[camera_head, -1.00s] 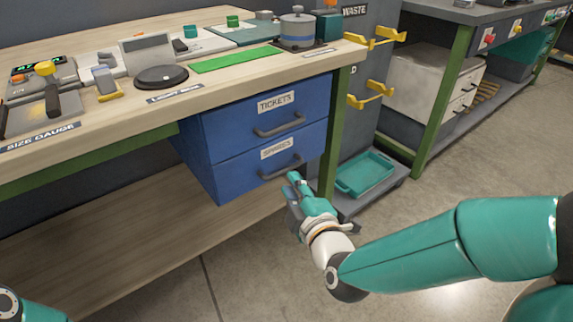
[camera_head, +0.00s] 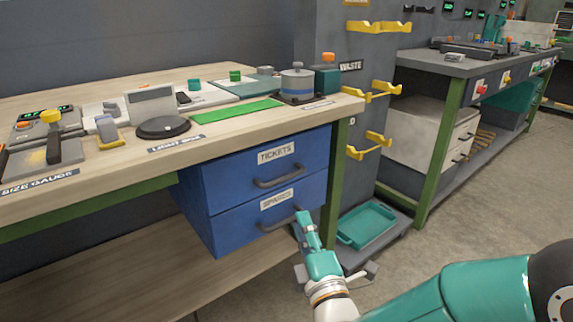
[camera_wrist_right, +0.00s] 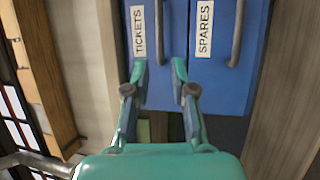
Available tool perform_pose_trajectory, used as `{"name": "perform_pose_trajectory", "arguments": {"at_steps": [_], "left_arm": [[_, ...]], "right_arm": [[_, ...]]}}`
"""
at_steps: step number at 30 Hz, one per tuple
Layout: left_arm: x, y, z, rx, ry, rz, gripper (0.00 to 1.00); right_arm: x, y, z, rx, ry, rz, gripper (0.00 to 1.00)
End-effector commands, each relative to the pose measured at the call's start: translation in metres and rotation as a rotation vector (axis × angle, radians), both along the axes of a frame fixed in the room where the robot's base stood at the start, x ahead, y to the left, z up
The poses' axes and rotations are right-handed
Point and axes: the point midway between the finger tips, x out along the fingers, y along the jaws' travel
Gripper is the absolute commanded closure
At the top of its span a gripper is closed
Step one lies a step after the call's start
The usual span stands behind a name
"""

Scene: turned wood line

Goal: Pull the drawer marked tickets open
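The drawer marked tickets (camera_head: 235,173) is the upper of two blue drawers under the wooden bench. It looks shut, with a grey bar handle (camera_head: 279,177) below its label. In the right wrist view the tickets drawer (camera_wrist_right: 173,85) appears sideways, with its handle (camera_wrist_right: 160,32) ahead of the fingers. My right gripper (camera_head: 305,217) is in front of the drawers, near the spares handle in the head view. In the wrist view its two fingers (camera_wrist_right: 160,68) are apart, with nothing held between them. My left gripper is not in view.
The spares drawer (camera_head: 240,218) is directly below, also shut, with its own handle (camera_head: 280,224). A green bench leg (camera_head: 331,190) stands just right of the drawers. A teal tray (camera_head: 366,225) sits low beyond it. Open floor (camera_head: 480,200) lies to the right.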

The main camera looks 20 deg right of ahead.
Motion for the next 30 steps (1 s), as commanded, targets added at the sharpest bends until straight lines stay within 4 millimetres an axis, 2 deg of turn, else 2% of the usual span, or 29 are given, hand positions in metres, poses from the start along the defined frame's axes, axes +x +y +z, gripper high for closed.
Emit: {"name": "perform_pose_trajectory", "arguments": {"at_steps": [1,5,18,24,30], "left_arm": [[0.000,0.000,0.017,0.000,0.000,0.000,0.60],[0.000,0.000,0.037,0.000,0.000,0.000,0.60],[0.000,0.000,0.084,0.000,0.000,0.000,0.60],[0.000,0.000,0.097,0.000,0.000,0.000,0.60],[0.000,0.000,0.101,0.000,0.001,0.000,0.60]], "right_arm": [[0.002,-0.001,0.006,0.002,0.008,0.000,0.75],[0.005,-0.001,0.006,0.010,0.008,0.005,0.75],[0.101,-0.006,0.023,0.012,0.001,0.004,0.75],[0.130,-0.007,0.025,0.011,0.001,0.005,0.75],[0.142,-0.008,0.025,0.011,0.002,0.005,0.75]]}}
